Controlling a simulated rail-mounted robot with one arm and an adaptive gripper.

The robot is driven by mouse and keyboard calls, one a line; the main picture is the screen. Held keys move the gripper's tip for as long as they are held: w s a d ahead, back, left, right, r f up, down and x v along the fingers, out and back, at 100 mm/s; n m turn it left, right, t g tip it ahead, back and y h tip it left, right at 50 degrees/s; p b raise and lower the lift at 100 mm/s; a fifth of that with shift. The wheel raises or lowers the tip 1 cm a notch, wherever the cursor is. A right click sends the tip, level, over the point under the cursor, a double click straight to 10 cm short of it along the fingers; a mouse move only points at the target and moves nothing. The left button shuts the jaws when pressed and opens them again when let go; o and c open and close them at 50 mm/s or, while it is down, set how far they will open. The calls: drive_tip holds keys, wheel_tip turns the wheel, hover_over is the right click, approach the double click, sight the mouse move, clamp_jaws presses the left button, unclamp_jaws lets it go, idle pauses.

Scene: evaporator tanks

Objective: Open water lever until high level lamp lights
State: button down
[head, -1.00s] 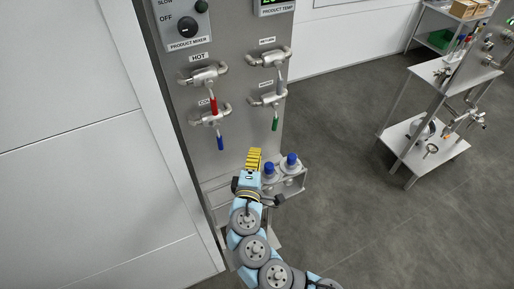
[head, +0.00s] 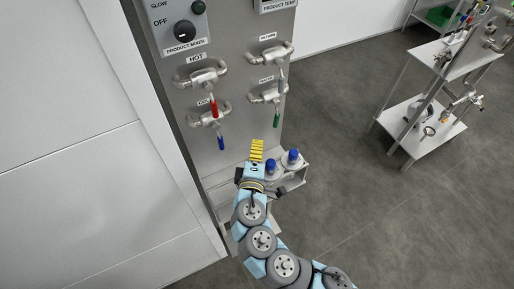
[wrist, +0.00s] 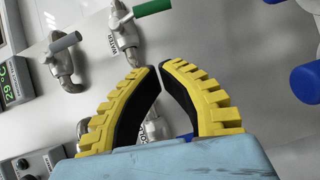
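The water lever is the green-handled valve (head: 276,118) at the lower right of the panel in the head view. Its handle hangs downward. In the wrist view, the green handle (wrist: 153,8) is at the top, with the WATER label beside its valve body. My gripper (head: 257,146) is below and slightly left of the green handle, apart from it. In the wrist view, its yellow fingers (wrist: 158,67) curve together with their tips almost touching and nothing seen between them. I cannot make out a high level lamp in either view.
Red (head: 215,106) and blue (head: 221,143) handles hang left of the water lever; a grey-handled RETURN valve (head: 269,57) is above it. A steel cart (head: 410,110) stands farther right, with open floor between.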

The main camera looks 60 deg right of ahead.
sight(277, 115)
drive_tip(key=d+p, duration=0.1)
drive_tip(key=d, duration=0.8)
drive_tip(key=shift+w+d+f+p, duration=0.2)
drive_tip(key=shift+w+f+p, duration=0.1)
drive_tip(key=shift+w+f, duration=0.15)
drive_tip(key=b, duration=0.1)
drive_tip(key=s+d+n+b, duration=0.1)
drive_tip(key=shift+d+f+h+b, duration=0.2)
drive_tip(key=shift+h+b, duration=0.1)
drive_tip(key=shift+b, duration=0.05)
drive_tip(key=shift+w+a, duration=0.1)
drive_tip(key=shift+w, duration=0.05)
